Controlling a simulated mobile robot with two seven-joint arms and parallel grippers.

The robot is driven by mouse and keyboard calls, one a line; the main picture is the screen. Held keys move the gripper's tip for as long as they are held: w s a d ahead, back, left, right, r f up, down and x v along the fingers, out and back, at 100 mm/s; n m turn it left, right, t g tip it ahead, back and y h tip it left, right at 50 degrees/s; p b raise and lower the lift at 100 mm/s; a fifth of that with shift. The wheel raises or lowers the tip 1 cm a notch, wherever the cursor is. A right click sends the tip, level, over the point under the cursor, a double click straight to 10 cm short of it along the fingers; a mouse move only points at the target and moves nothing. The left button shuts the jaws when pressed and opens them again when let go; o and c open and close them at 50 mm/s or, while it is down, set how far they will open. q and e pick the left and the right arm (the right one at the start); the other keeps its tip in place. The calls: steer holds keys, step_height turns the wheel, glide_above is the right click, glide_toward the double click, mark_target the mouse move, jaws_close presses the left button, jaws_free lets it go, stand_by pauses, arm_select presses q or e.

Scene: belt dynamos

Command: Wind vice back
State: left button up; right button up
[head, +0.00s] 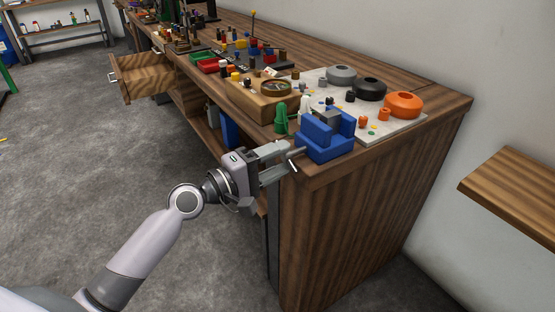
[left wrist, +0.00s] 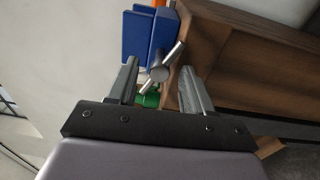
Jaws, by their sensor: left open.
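The blue vice (head: 325,138) sits at the near corner of the wooden workbench, with a grey block between its jaws. Its metal screw and handle bar (head: 296,158) stick out over the bench's front edge. My left gripper (head: 283,160) is open in front of the vice, its fingers pointing at the handle. In the left wrist view the vice (left wrist: 150,38) is ahead, and the round screw end with its slanted handle bar (left wrist: 161,71) lies between the two open fingertips (left wrist: 158,80). I cannot tell whether a finger touches it. My right gripper is not in view.
The workbench (head: 440,110) carries a pale board with grey, black and orange round parts (head: 403,105) behind the vice. Green and white figures (head: 281,119) stand close to its left. An open drawer (head: 143,76) juts out farther left. A wooden shelf (head: 515,190) is at right.

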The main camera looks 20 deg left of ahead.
arm_select(q)
steer(key=b+v, duration=0.1)
steer(key=v, duration=0.6)
steer(key=shift+w, duration=0.1)
